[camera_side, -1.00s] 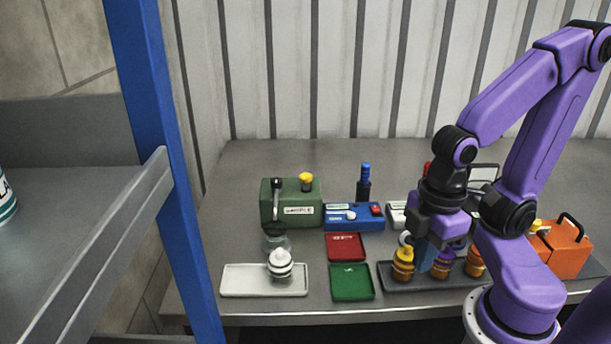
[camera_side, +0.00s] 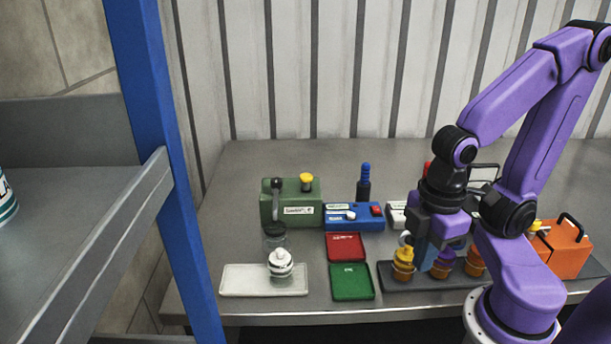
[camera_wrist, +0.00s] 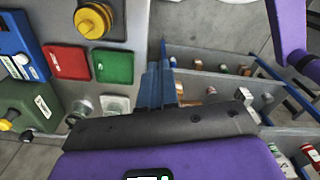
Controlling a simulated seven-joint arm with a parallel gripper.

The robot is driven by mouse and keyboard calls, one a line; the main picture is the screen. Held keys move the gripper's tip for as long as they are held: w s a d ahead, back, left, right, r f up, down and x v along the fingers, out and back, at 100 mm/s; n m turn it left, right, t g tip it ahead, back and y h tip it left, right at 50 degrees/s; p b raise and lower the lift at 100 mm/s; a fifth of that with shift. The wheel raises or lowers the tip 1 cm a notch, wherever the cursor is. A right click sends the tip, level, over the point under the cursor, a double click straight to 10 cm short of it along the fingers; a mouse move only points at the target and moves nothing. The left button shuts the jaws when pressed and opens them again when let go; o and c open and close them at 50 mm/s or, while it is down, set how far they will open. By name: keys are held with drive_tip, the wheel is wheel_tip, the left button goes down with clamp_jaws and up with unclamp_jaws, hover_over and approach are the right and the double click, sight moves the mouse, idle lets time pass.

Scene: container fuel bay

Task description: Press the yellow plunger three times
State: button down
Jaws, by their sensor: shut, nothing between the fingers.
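The yellow plunger (camera_side: 306,178) stands up from the top of a green box (camera_side: 290,211) at the back left of the bench. A yellow knob on the green box (camera_wrist: 38,108) also shows at the left edge of the wrist view (camera_wrist: 6,124). My gripper (camera_side: 424,264) is well to the right of the green box, low over the front of the bench beside several jars. Its blue fingers are shut and empty, and they show in the middle of the wrist view (camera_wrist: 163,62). Nothing of mine touches the plunger.
A blue box (camera_side: 354,222) with a red button, a red tray (camera_side: 346,254) and a green tray (camera_side: 352,292) lie between. A white tray (camera_side: 240,285) with a white-topped jar (camera_side: 280,264) is front left. An orange box (camera_side: 566,252) stands right. A blue post (camera_side: 165,170) rises at left.

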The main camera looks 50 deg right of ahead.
drive_tip(key=w+a+r+m+y, duration=0.25)
drive_tip(key=w+a+m, duration=0.2)
drive_tip(key=w, duration=0.45)
wheel_tip(320, 180, up, 8)
drive_tip(key=f+m+t, duration=0.1)
drive_tip(key=m+t, duration=0.7)
drive_tip(key=m, duration=0.5)
hover_over(310, 176)
drive_tip(key=shift+w+d+r, duration=0.1)
drive_tip(key=shift+r, duration=0.15)
drive_tip(key=shift+f, duration=4.4)
